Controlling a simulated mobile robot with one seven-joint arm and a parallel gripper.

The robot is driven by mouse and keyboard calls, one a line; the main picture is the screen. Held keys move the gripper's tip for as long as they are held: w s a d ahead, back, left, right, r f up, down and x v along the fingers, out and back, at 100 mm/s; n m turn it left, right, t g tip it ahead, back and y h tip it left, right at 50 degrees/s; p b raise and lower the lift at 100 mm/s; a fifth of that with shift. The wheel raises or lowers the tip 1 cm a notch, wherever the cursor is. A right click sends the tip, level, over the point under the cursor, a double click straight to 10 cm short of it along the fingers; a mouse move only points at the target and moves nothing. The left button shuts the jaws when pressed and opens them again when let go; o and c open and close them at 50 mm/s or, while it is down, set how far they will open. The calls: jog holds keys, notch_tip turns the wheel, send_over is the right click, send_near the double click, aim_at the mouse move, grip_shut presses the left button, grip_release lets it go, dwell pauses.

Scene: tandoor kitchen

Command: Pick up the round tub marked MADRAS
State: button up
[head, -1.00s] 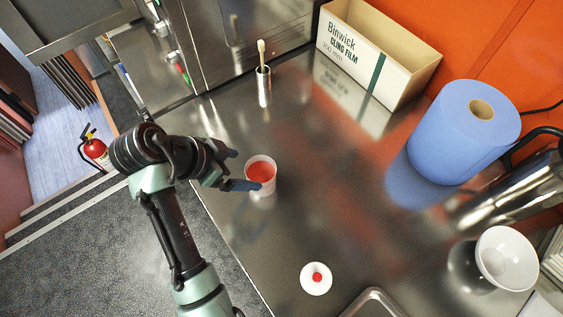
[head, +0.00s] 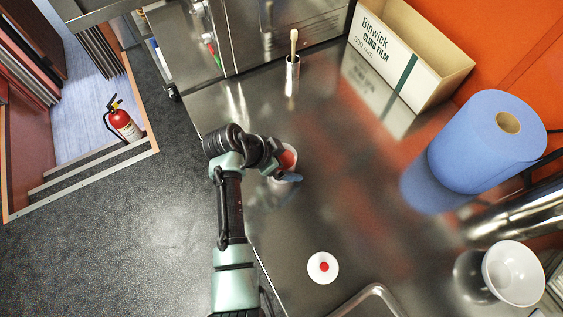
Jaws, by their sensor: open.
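A round white tub with red contents (head: 290,157) stands on the steel counter. I cannot read any marking on it, so I cannot tell whether it says MADRAS. My gripper (head: 286,165) is open at the tub, with one blue fingertip showing on the tub's near side. The wrist covers the tub's left part and the other finger is hidden. I cannot tell whether the fingers touch the tub.
A white disc with a red centre (head: 323,267) lies nearer on the counter (head: 350,215). A steel holder with a brush (head: 292,75), a cling film box (head: 395,55), a blue paper roll (head: 480,150) and a white bowl (head: 515,275) stand around. The counter's middle is clear.

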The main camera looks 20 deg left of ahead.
jog(key=shift+w+d+f, duration=0.15)
jog(key=shift+f, duration=0.2)
jog(key=c, duration=1.4)
jog(key=shift+r, duration=0.15)
